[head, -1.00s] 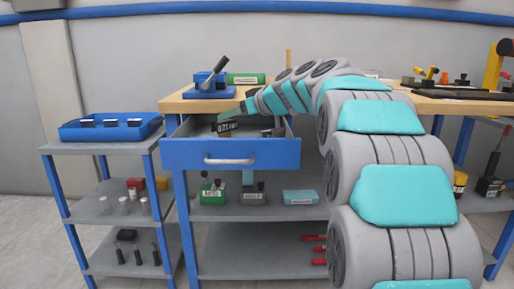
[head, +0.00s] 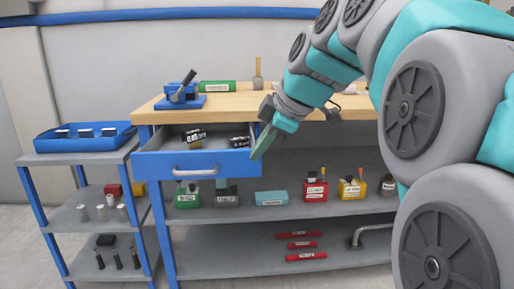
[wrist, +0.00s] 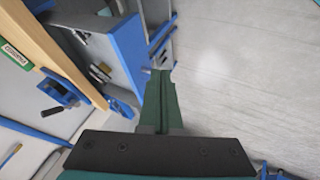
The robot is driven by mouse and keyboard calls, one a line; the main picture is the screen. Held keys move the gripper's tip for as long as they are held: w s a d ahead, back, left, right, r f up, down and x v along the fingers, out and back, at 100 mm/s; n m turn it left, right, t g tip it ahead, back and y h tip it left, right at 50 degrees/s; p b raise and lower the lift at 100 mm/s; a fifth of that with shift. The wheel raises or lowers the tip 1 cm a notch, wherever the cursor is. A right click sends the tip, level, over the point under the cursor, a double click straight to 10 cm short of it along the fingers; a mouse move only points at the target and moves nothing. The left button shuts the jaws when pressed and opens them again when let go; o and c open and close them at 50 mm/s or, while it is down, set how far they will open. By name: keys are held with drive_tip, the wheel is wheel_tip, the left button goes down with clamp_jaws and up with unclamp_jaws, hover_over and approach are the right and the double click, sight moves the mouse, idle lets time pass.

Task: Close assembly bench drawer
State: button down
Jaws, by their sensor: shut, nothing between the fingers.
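The assembly bench drawer (head: 196,166) has a blue front with a pale bar handle (head: 195,172). It stands pulled out below the left part of the wooden bench top (head: 330,104). Two dark labelled items (head: 194,135) (head: 240,141) lie inside it. My gripper (head: 257,153) is at the right end of the drawer front in the head view, pointing down with its green fingers together and empty. I cannot tell if it touches the drawer. In the wrist view the shut fingers (wrist: 161,80) point toward the floor side, with the blue drawer front (wrist: 128,52) beside them.
A side cart (head: 80,145) with a blue tray (head: 85,137) stands left of the bench. Floor (wrist: 245,90) in front is clear.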

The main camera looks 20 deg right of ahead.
sight(236, 172)
drive_tip(key=x, duration=0.5)
drive_tip(key=w+x, duration=0.1)
drive_tip(key=x, duration=0.2)
drive_tip(key=shift+w+d+p, duration=0.25)
drive_tip(key=shift+d+p, duration=0.05)
drive_tip(key=shift+w+d, duration=0.15)
drive_tip(key=shift+w, duration=0.45)
drive_tip(key=shift+w+d, duration=0.2)
drive_tip(key=shift+w, duration=0.4)
drive_tip(key=shift+w, duration=0.1)
